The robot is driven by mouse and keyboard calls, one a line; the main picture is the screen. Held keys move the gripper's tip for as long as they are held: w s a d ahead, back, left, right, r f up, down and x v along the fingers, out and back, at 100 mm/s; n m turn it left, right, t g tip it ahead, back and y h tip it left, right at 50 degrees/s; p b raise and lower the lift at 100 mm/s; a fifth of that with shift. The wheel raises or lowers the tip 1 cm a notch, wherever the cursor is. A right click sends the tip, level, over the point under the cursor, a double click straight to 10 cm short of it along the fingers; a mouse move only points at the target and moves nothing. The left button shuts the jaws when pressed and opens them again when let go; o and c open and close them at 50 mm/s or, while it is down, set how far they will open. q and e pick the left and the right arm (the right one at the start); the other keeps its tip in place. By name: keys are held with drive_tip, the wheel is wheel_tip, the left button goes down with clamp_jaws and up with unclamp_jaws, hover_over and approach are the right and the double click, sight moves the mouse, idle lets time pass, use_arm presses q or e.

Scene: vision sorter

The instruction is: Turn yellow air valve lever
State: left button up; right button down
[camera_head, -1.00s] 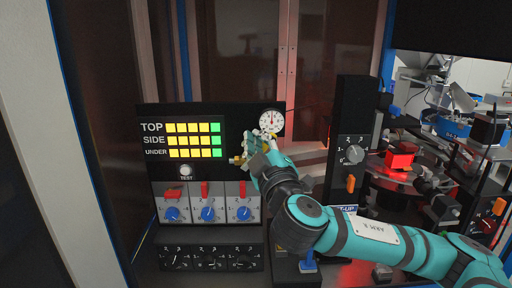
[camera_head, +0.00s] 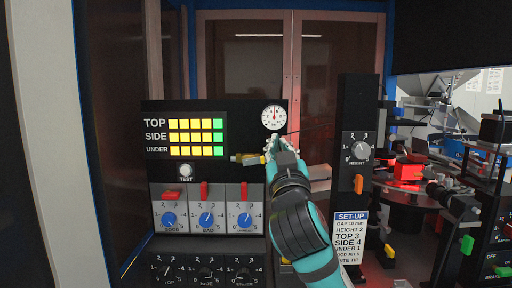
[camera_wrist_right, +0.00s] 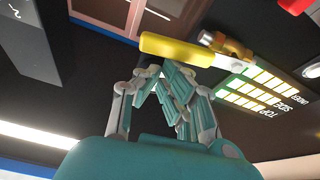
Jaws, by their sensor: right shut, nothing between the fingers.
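The yellow air valve lever (camera_wrist_right: 178,50) lies across the top of the right wrist view, joined to a brass valve body (camera_wrist_right: 228,44). In the head view, the brass valve (camera_head: 246,159) shows at the panel's right side, below a round white gauge (camera_head: 274,118); my right gripper partly hides this area. My right gripper (camera_head: 278,143) is shut and empty beside the valve. In the right wrist view its fingertips (camera_wrist_right: 170,68) are right by the lever; I cannot tell whether they touch it. My left gripper is not in view.
A black panel (camera_head: 158,112) holds yellow and green lamps, a TEST button (camera_head: 186,170) and blue knobs with red switches. A dark post (camera_head: 357,110) with a HEIGHT knob stands right of my right arm. Sorter machinery with a red block (camera_head: 408,172) is farther right.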

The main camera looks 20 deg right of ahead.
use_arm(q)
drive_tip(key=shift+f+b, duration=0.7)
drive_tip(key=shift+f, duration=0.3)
use_arm(e)
drive_tip(key=shift+d+f+m+h, duration=0.25)
drive_tip(key=shift+f+m+h, duration=0.35)
drive_tip(key=shift+m, duration=0.6)
drive_tip(key=shift+s, duration=0.1)
